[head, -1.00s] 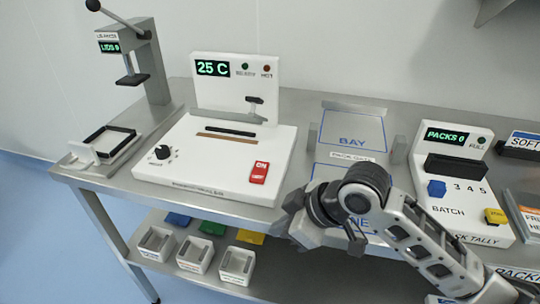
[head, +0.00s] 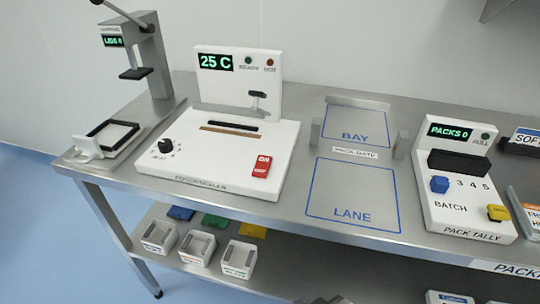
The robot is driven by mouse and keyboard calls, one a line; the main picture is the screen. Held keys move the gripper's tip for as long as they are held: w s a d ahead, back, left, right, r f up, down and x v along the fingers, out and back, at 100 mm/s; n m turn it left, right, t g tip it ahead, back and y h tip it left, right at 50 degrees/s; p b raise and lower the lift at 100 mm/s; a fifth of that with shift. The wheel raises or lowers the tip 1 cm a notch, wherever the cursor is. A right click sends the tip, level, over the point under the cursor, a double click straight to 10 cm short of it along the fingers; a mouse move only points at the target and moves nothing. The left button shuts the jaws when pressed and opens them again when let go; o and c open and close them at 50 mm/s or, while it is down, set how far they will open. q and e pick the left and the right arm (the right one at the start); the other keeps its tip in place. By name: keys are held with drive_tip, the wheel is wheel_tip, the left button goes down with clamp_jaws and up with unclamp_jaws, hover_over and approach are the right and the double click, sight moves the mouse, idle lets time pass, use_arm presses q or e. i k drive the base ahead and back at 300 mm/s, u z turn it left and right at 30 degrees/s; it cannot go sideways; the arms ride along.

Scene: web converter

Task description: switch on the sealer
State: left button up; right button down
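The sealer (head: 225,155) is a white machine on the steel table, left of the middle. Its display (head: 215,62) reads 25 C in green. The two small lamps beside the display, one green (head: 248,60) and one red (head: 270,62), look dim. A red rocker switch (head: 261,166) marked ON at its upper end sits at the front right of the base. A black knob (head: 165,146) is at the front left. A small lever (head: 258,96) stands on the upright panel. Neither gripper's fingers show. A grey sliver at the bottom edge may be part of my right arm.
A lid press (head: 150,60) stands left of the sealer. The marked lane (head: 352,190) and bay right of it are empty. The pack tally (head: 465,185) is farther right, showing PACKS 0. Small bins (head: 200,247) sit on the lower shelf.

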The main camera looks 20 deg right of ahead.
sight(262, 164)
drive_tip(key=k, duration=1.3)
drive_tip(key=u, duration=0.6)
drive_tip(key=i, duration=1.3)
drive_tip(key=z, duration=0.65)
